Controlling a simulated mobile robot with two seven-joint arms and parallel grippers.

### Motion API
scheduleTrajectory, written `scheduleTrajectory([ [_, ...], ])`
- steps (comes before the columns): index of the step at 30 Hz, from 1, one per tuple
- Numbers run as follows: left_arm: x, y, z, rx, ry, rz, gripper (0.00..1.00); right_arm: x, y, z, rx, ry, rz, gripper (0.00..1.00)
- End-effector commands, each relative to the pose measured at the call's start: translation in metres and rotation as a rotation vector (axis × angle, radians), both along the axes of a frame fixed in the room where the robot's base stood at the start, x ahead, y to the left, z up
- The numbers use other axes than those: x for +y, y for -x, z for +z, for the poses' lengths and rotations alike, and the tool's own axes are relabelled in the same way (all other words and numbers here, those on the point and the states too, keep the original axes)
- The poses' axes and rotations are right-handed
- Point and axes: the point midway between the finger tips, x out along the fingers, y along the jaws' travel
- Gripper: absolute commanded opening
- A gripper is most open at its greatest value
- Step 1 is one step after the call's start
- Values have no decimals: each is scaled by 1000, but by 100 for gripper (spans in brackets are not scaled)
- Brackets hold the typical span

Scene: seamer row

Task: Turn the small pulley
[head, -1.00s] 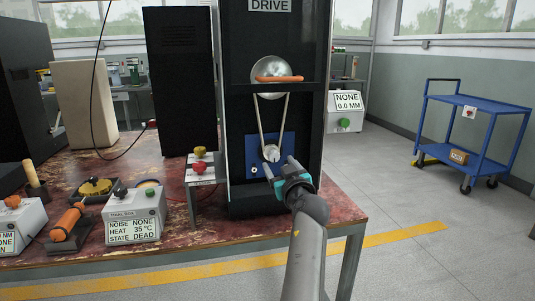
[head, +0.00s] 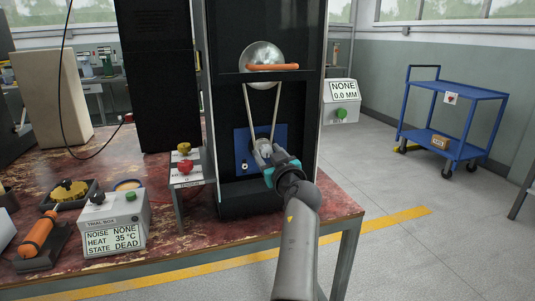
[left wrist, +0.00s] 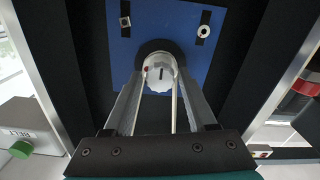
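The small pulley (head: 262,146) is a pale, round piece on a blue plate (head: 243,140), low in the black drive housing. A thin belt (head: 249,108) runs from it up to a large silver pulley (head: 261,56) with an orange bar across it. My left gripper (head: 262,153) is at the small pulley. In the left wrist view the small pulley (left wrist: 160,73) shows a dark mark on its face, and the fingers of my left gripper (left wrist: 161,78) stand apart on either side of it. Whether they touch it I cannot tell. My right gripper is not in view.
A small stand with a yellow knob (head: 184,148) and a red knob (head: 185,167) is left of the housing. The trial box (head: 115,222) reads NONE, 35 °C, DEAD. A blue cart (head: 455,115) stands at right on open floor.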

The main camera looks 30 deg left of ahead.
Motion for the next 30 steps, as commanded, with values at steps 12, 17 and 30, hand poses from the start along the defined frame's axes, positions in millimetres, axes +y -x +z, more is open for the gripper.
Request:
scheduleTrajectory([
  [12, 0, 0, 0, 0, 0, 0, 9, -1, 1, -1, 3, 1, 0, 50],
  [17, 0, 0, 0, -1, -1, 0, 0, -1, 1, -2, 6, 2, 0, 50],
  [30, 1, 0, 0, 64, -56, 1, 0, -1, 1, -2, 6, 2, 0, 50],
])
